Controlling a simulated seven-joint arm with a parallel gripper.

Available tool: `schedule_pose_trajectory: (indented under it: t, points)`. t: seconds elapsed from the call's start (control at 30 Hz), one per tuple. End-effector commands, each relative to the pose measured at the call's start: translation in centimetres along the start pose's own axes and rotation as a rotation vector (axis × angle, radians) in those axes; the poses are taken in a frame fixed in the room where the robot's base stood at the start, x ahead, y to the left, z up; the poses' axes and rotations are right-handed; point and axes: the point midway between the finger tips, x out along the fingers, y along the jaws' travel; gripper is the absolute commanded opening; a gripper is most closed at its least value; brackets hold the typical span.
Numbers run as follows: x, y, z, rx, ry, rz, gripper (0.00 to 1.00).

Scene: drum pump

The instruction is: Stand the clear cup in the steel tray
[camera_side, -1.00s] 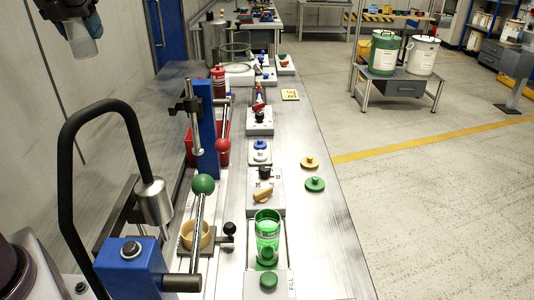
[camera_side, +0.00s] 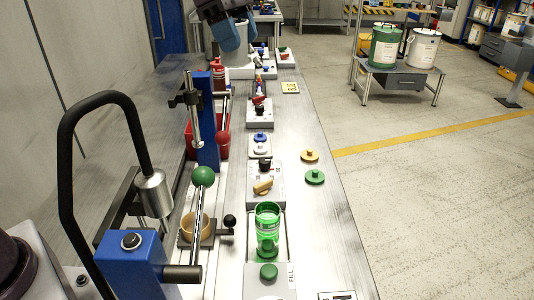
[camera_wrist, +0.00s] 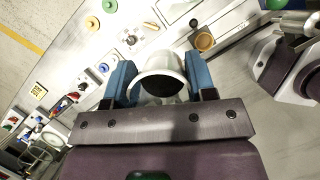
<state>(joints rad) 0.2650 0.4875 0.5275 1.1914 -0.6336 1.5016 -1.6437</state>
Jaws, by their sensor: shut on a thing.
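My gripper (camera_side: 237,35) has blue fingers shut on a clear, whitish cup (camera_side: 239,52), high over the bench at the back in the side view. The cup looks roughly upright there. In the wrist view its round mouth and dark inside show; the cup (camera_wrist: 160,66) is between the blue fingers of my gripper (camera_wrist: 160,82). A shallow pale metal tray (camera_side: 250,254) at the front of the bench, beside a FILL label, appears to be the steel tray. A see-through green cup (camera_side: 267,222) stands upright in it. In the wrist view only part of this tray (camera_wrist: 172,22) shows.
A blue post press (camera_side: 207,130) and a lever with a green ball (camera_side: 203,177) stand left of the tray. A valve box with an orange handle (camera_side: 263,186) is behind it. Yellow (camera_side: 310,156) and green (camera_side: 315,177) lids lie on the bench's right side.

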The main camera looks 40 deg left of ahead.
Motion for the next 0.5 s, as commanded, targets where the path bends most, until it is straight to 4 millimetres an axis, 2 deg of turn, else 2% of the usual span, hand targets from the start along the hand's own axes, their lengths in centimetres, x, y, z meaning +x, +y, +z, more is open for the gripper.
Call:
schedule_pose_trajectory:
  t: [0.03,0.2,0.5]
  points:
    - [0.3,-0.2,1.2,0.081,0.001,-0.032,0.23]
    - [0.9,-1.2,4.1,0.302,0.004,-0.122,0.23]
    - [0.8,-2.6,7.2,0.551,0.008,-0.226,0.23]
